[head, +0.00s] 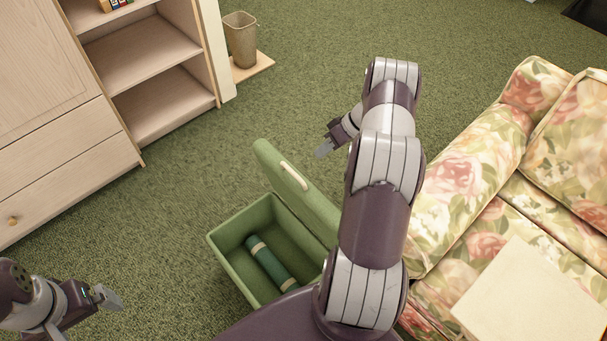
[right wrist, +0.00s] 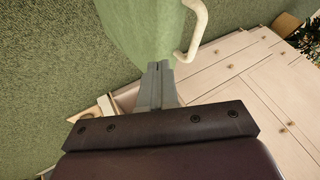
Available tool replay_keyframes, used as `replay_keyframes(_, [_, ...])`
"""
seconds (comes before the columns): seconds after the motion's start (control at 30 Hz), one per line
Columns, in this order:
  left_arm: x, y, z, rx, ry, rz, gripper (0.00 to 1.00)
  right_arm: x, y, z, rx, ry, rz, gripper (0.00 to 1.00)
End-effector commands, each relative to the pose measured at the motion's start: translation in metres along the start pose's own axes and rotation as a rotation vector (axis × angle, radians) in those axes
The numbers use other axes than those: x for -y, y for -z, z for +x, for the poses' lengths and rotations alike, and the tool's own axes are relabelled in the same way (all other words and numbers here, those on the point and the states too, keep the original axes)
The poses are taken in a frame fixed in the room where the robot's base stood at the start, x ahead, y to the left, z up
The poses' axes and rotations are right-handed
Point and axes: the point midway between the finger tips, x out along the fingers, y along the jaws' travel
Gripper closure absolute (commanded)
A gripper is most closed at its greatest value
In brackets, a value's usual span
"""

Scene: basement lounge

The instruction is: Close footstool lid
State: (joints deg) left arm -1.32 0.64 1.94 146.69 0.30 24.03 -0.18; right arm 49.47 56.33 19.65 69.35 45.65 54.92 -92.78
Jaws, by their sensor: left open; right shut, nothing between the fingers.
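The green footstool (head: 232,260) stands open on the carpet in the head view. Its green lid (head: 318,207) is raised and leans up on the right side of the box, with a pale handle (head: 295,176) on it. A dark green roll (head: 268,262) with light bands lies inside. My right gripper (head: 323,150) is shut and empty, beyond the raised lid; my arm hides part of the lid and box. In the right wrist view its fingers (right wrist: 158,85) are together near the lid (right wrist: 145,30) and handle (right wrist: 193,30). My left gripper (head: 112,299) is open and empty, left of the footstool.
A floral sofa (head: 475,155) stands to the right, with a pale square surface (head: 535,295) at the lower right. A wooden cabinet with shelves (head: 150,75) is at the upper left, and a bin (head: 240,40) stands beyond it. Carpet is clear between cabinet and footstool.

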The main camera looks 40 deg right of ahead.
Motion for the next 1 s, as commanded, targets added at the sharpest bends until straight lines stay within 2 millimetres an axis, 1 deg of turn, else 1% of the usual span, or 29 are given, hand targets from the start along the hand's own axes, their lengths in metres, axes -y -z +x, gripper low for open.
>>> replay_keyframes(0.03, [0.000, -0.001, 0.010, -0.001, 0.000, 0.000, 0.00, -0.002, -0.003, 0.016, 0.002, 0.002, -0.001, 1.00])
replay_keyframes(0.07, [0.000, -0.001, 0.014, -0.001, 0.000, 0.000, 0.00, -0.002, -0.003, 0.023, 0.002, 0.002, -0.001, 1.00])
replay_keyframes(0.13, [0.000, -0.001, 0.007, -0.001, 0.000, 0.000, 0.00, 0.002, 0.000, 0.032, 0.003, 0.003, 0.001, 1.00])
replay_keyframes(0.2, [0.000, 0.000, 0.006, -0.002, 0.000, 0.000, 0.00, 0.002, 0.000, 0.046, 0.004, 0.003, 0.001, 1.00])
replay_keyframes(0.23, [0.000, 0.000, 0.002, -0.002, 0.000, 0.000, 0.00, 0.009, 0.002, 0.045, 0.003, 0.003, 0.001, 1.00])
replay_keyframes(0.33, [0.000, 0.001, -0.002, -0.002, 0.000, 0.000, 0.00, 0.023, 0.002, 0.052, 0.003, 0.002, 0.001, 1.00])
replay_keyframes(0.5, [0.000, 0.001, -0.004, -0.002, 0.000, 0.000, 0.00, 0.035, 0.001, 0.060, 0.003, 0.001, 0.001, 1.00])
replay_keyframes(0.87, [0.000, 0.001, -0.004, -0.001, 0.000, 0.000, 0.00, 0.036, 0.000, 0.062, 0.002, 0.000, 0.001, 1.00])
replay_keyframes(1.0, [0.000, 0.000, -0.001, -0.001, 0.000, 0.000, 0.00, 0.038, 0.002, 0.066, 0.005, -0.009, -0.004, 1.00])
